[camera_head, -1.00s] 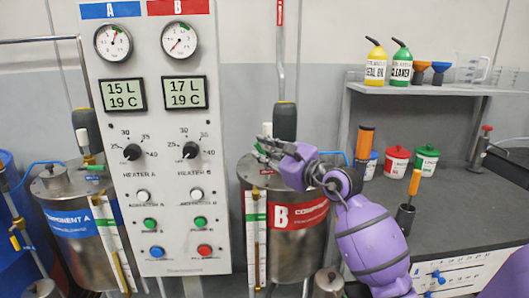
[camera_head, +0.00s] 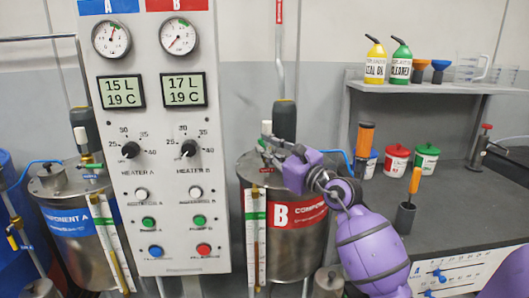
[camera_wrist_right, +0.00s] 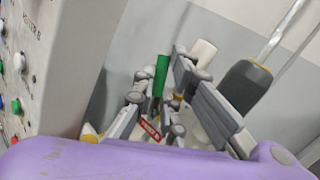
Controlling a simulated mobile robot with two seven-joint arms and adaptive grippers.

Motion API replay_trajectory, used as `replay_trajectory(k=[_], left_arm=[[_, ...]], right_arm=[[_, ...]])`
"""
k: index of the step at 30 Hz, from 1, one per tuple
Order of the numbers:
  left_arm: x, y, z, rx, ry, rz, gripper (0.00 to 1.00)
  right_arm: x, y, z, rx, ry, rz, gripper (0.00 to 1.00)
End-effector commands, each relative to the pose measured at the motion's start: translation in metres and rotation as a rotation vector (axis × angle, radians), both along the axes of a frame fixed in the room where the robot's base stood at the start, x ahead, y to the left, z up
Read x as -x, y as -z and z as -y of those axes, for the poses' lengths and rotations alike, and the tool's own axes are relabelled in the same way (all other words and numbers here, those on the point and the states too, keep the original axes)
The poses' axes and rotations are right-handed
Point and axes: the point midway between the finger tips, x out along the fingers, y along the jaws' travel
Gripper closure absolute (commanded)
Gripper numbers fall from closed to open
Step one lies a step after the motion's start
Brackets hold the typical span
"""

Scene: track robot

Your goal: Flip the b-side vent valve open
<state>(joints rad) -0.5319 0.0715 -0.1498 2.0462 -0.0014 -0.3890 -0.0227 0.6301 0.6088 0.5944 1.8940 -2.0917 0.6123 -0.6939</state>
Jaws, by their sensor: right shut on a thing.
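The B tank (camera_head: 312,244) is a steel drum with a red "B" label, right of the control panel. My right gripper (camera_head: 270,146) is over its lid, beside a white cap (camera_head: 266,128). In the right wrist view, the green lever (camera_wrist_right: 160,76) of the vent valve stands roughly upright between the fingers of my right gripper (camera_wrist_right: 157,90), which is shut on it. A small red tag (camera_wrist_right: 150,130) shows below. The valve body is mostly hidden by the fingers. My left gripper is not in view.
The control panel (camera_head: 155,225) stands close left of the B tank. A dark-handled post (camera_head: 284,120) rises behind my gripper. The A tank (camera_head: 75,250) is at the left. A workbench (camera_head: 460,210) with cups and tools is at the right.

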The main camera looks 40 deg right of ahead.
Motion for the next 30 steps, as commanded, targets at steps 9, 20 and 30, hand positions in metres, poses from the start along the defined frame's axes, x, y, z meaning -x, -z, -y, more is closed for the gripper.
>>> replay_trajectory(k=[9, 20, 30], left_arm=[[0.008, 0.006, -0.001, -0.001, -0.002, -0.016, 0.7], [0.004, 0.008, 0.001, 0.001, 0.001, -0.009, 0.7], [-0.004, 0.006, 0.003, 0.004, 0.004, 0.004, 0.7]], right_arm=[[0.005, 0.001, 0.007, -0.189, 0.001, 0.115, 1.0], [0.007, 0.001, 0.012, -0.3, 0.001, 0.185, 1.0], [0.008, 0.0, 0.012, -0.313, 0.001, 0.193, 1.0]])
